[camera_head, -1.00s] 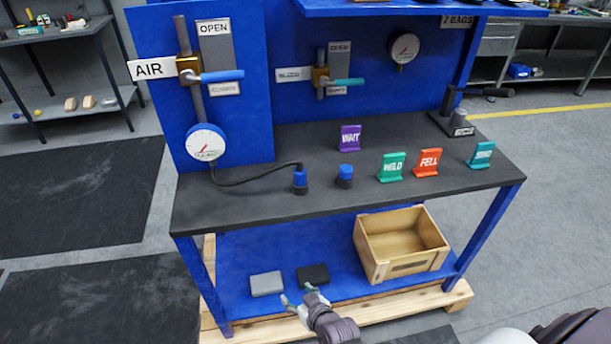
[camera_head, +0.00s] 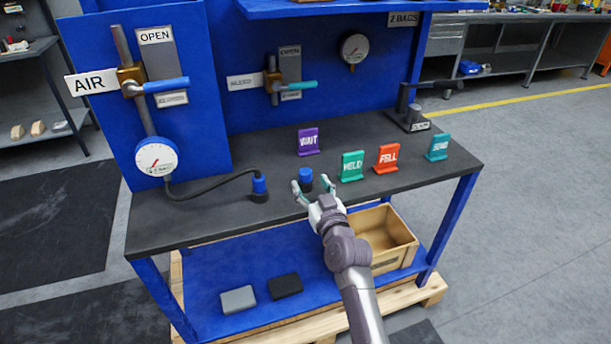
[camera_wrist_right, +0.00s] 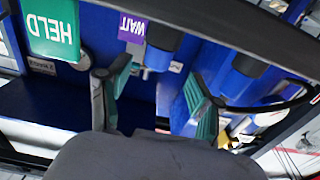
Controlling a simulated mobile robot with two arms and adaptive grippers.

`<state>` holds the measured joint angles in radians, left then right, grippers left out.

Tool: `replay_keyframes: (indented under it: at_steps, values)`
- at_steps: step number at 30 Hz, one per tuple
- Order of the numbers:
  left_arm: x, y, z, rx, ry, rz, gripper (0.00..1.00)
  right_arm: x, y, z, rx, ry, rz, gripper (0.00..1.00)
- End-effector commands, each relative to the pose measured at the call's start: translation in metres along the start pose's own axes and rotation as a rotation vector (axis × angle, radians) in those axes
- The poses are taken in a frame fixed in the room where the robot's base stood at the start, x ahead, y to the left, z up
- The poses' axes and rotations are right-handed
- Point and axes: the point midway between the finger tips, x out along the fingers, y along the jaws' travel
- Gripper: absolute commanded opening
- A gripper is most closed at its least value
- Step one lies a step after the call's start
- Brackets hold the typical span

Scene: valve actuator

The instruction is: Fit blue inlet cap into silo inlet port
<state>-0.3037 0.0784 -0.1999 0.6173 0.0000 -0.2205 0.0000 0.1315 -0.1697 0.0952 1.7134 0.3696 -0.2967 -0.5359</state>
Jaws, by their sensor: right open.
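A blue cap (camera_head: 305,177) stands upright on the dark bench top (camera_head: 215,215), in front of the purple WAIT sign. A second blue cap-like piece (camera_head: 260,184) sits on a black base to its left, with the black hose running to it. My right gripper (camera_head: 300,189) is open and empty at the near side of the first cap, fingers pointing toward it. In the right wrist view the first cap (camera_wrist_right: 163,42) appears beyond and between the two spread fingers (camera_wrist_right: 160,85). I cannot tell which opening is the silo inlet port. My left gripper is out of view.
Green HELD (camera_head: 352,166), red FELL (camera_head: 388,158) and teal (camera_head: 437,147) signs stand to the right. A black lever fixture (camera_head: 408,112) is at the back right. A wooden crate (camera_head: 395,256) sits on the lower shelf. The bench's left front is clear.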

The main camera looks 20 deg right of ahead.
Motion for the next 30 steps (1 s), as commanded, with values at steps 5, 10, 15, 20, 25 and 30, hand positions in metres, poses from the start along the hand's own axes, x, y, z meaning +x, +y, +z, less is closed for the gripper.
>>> replay_keyframes:
  at_steps: [5,10,15,20,25,30]
  values:
    - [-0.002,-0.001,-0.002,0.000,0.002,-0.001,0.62,0.019,0.002,-0.002,0.001,0.000,-0.001,0.65]
    - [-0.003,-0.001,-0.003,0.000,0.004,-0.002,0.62,0.044,0.004,-0.001,0.000,0.000,0.000,0.65]
    - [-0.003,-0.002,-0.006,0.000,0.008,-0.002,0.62,0.053,0.004,0.000,0.000,-0.001,0.000,0.65]
    - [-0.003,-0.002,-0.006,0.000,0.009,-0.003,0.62,0.053,0.004,0.000,0.000,-0.001,0.000,0.65]
    - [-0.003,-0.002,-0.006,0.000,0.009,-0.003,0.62,0.053,0.004,0.000,0.000,-0.001,0.000,0.38]
    - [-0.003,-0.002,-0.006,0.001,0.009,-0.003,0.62,0.053,0.004,0.000,0.000,-0.001,0.000,0.10]
